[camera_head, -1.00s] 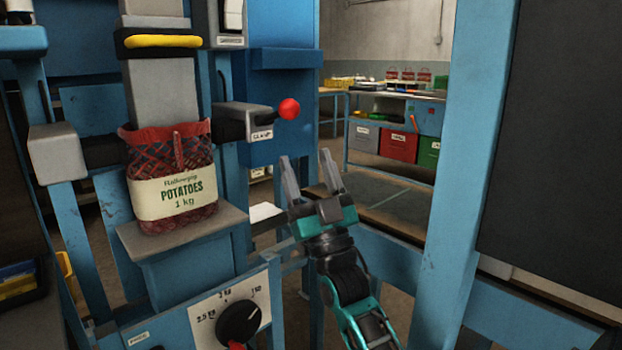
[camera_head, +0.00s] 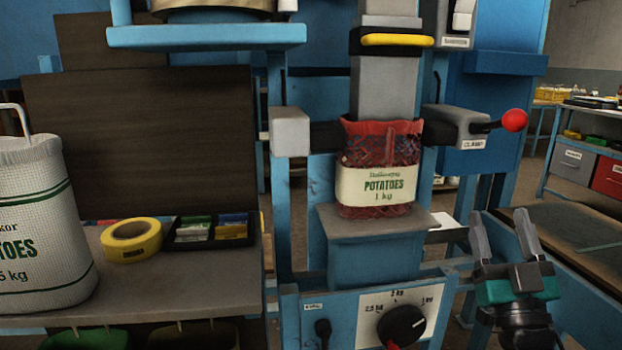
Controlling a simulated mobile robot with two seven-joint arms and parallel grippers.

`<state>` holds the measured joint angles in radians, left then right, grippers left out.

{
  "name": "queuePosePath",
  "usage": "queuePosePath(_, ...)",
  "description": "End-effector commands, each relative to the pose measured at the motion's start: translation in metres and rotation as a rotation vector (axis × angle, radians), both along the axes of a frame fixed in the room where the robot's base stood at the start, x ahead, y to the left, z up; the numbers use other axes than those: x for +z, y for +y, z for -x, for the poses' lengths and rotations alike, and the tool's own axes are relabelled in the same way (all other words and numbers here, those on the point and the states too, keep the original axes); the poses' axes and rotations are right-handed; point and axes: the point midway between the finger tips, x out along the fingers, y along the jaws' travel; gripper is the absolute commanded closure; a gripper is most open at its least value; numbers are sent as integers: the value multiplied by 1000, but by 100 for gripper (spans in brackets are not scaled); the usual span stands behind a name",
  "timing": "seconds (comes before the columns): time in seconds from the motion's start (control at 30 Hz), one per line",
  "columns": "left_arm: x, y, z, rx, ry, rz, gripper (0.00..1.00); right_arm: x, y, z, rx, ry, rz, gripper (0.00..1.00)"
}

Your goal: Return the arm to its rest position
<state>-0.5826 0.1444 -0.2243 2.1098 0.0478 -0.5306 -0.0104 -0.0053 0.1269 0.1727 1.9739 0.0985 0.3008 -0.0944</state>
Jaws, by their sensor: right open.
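My right gripper (camera_head: 505,234) is in the lower right of the head view, fingers pointing up and spread apart, with nothing between them. It is right of the weighing stand and apart from the sack. A red mesh sack labelled potatoes 1 kg (camera_head: 379,186) stands upright on the grey-topped blue pedestal (camera_head: 376,246), under the grey column with the yellow handle. The clamp lever with its red knob (camera_head: 514,120) is above my right gripper. My left gripper is not in view.
A white 5 kg sack (camera_head: 38,220) stands on the left bench (camera_head: 190,289). A yellow tape roll (camera_head: 131,240) and a black tray (camera_head: 212,238) lie beside it. A dial (camera_head: 401,326) is on the front panel. Shelving with bins (camera_head: 573,168) is at the far right.

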Motion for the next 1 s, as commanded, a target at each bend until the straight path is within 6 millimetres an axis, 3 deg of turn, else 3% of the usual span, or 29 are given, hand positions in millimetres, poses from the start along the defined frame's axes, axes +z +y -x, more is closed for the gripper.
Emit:
queuePosePath(0.03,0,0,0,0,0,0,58,-32,15,-2,36,114,-7,38)
queuePosePath(0.13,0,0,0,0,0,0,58,-99,49,1,110,364,-24,38)
queuePosePath(0.27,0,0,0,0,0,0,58,-185,93,27,199,684,-46,38)
queuePosePath(0.4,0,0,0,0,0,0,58,-267,138,81,283,1013,-67,38)
queuePosePath(0.53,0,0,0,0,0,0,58,-327,176,151,355,1310,-82,38)
queuePosePath(0.57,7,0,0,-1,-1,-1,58,-330,181,164,364,1358,-83,38)
queuePosePath(0.6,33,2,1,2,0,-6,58,-300,174,156,347,1332,-81,38)
queuePosePath(1.0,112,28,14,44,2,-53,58,-218,149,166,283,1333,-68,38)
